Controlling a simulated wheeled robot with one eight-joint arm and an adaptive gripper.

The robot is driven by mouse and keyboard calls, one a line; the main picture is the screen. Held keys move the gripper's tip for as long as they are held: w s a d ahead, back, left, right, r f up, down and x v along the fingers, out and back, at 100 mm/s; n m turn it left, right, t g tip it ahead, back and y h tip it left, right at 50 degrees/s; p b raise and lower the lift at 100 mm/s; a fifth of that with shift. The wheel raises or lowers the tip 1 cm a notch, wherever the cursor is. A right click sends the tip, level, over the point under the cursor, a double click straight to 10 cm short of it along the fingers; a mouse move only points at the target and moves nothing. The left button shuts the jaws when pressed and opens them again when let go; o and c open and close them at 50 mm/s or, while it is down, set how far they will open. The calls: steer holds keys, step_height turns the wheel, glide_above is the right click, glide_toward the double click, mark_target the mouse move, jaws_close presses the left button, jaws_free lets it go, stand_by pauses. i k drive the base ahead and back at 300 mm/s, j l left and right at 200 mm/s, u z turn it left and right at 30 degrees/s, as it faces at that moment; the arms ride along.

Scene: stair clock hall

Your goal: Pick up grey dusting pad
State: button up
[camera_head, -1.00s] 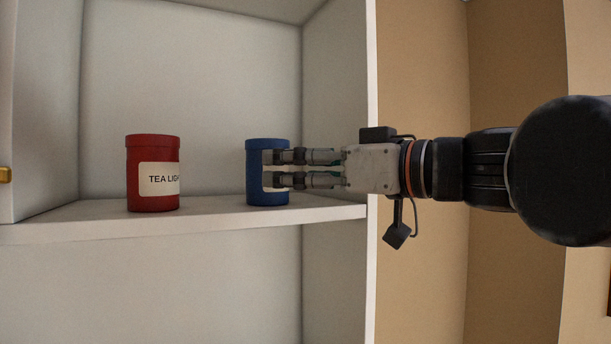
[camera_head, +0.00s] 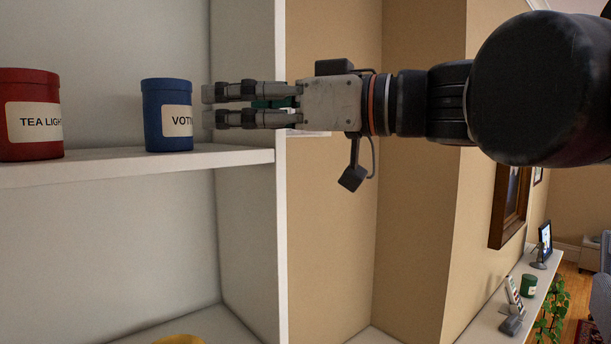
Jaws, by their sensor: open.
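My gripper (camera_head: 210,106) is open, with its two fingers pointing left, just right of the blue tin on the shelf. No object is seen held between the fingertips. A small dark grey object (camera_head: 511,325) lies on a white ledge at the lower right, far from my gripper. I cannot tell whether it is the grey dusting pad. No other grey pad is clearly visible.
A blue tin (camera_head: 167,115) and a red "TEA LIGH..." tin (camera_head: 31,115) stand on a white shelf (camera_head: 140,165). Something yellow (camera_head: 180,340) shows at the bottom edge. The white ledge (camera_head: 480,328) also bears a green jar (camera_head: 528,286) and a dark framed stand (camera_head: 545,243).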

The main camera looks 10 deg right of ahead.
mark_target(510, 326)
steer(key=z, duration=1.35)
